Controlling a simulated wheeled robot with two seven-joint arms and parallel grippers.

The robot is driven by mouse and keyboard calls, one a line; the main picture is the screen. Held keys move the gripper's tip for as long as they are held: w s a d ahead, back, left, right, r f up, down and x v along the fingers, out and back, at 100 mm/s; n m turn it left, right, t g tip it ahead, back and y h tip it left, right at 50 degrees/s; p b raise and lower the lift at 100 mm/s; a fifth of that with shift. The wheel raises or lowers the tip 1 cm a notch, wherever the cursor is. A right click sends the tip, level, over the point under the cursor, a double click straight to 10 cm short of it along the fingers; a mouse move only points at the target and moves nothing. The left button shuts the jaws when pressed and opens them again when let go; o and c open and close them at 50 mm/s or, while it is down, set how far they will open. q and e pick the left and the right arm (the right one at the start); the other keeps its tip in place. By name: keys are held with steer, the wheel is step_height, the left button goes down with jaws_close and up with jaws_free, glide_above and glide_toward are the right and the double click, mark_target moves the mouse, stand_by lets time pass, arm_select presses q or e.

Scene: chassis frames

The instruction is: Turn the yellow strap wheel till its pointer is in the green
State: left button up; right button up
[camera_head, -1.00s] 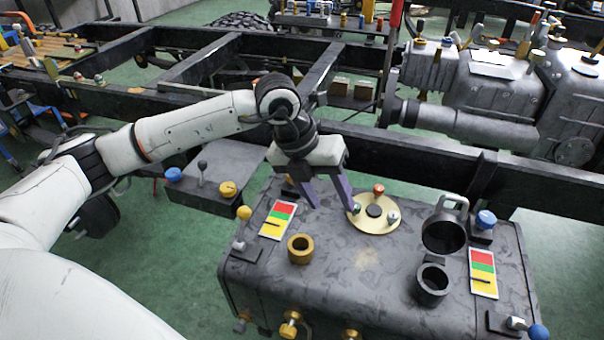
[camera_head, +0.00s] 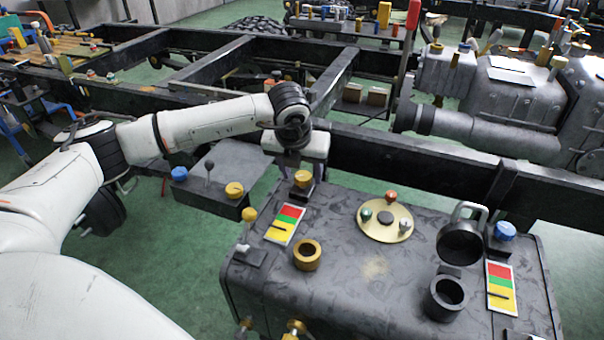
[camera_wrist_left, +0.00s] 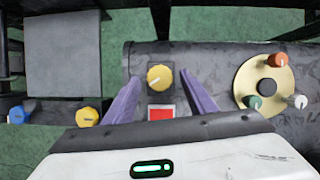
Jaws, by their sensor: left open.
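The yellow strap wheel (camera_head: 303,178) is a small knob on a dark block at the tank's back left corner. A gauge card (camera_head: 285,224) in front of it has red, green and yellow bands. Its black pointer (camera_head: 279,229) lies in the yellow band, close to the green. My left gripper (camera_head: 302,182) is above the wheel, partly hiding it, with its purple fingers apart. In the left wrist view the wheel (camera_wrist_left: 159,77) shows between the open fingers (camera_wrist_left: 160,82), apart from both. Only the card's red part (camera_wrist_left: 160,113) shows there. My right gripper is in no view.
The tank top holds a brass ring (camera_head: 307,255), a cream disc (camera_head: 377,232) with coloured knobs, a black cup (camera_head: 446,298), a blue knob (camera_head: 505,231) and a second gauge card (camera_head: 501,287). A side box (camera_head: 212,170) carries more knobs.

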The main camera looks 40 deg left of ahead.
arm_select(q)
steer(key=shift+w+f, duration=0.1)
steer(key=shift+f, duration=0.05)
steer(key=c, duration=1.1)
steer(key=shift+o, duration=0.3)
steer(key=m, duration=0.1)
steer(key=m+h+b, duration=0.1)
steer(key=m, duration=0.1)
steer(key=shift+a+m, duration=0.25)
steer(key=shift+m, duration=0.05)
steer(key=shift+a+m+h, duration=0.15)
steer(key=shift+m+h, duration=0.65)
steer(key=shift+m, duration=0.7)
